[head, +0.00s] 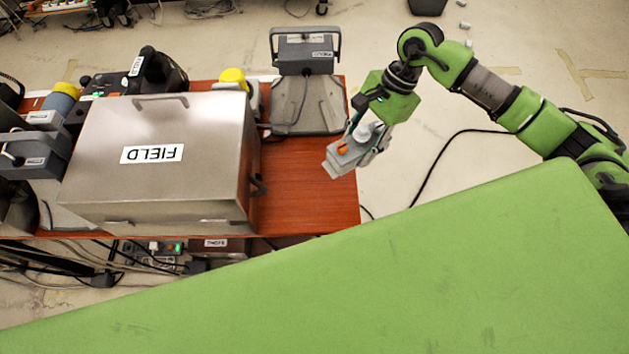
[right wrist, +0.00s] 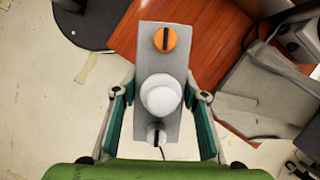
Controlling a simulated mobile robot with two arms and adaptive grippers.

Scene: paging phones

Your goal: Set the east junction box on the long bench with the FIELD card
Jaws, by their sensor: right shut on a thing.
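My right gripper (head: 368,138) is shut on a small grey box (head: 346,156) with an orange slotted knob and a white dome. In the right wrist view the box (right wrist: 150,65) sits between the two fingers of the gripper (right wrist: 162,115). It is held by the right end of the red-brown wooden bench (head: 310,195); I cannot tell its height over the bench edge. A large steel case (head: 205,130) on the bench bears an upside-down FIELD card (head: 152,154). Whether the held box is the east junction box cannot be read. My left gripper is not in view.
A grey device with a handle (head: 305,50) stands at the bench's back right. Yellow-topped items (head: 233,76) and dark equipment (head: 155,70) crowd the back and left. Bare wood shows between the steel case and the right edge. Cables (head: 440,150) run along the floor.

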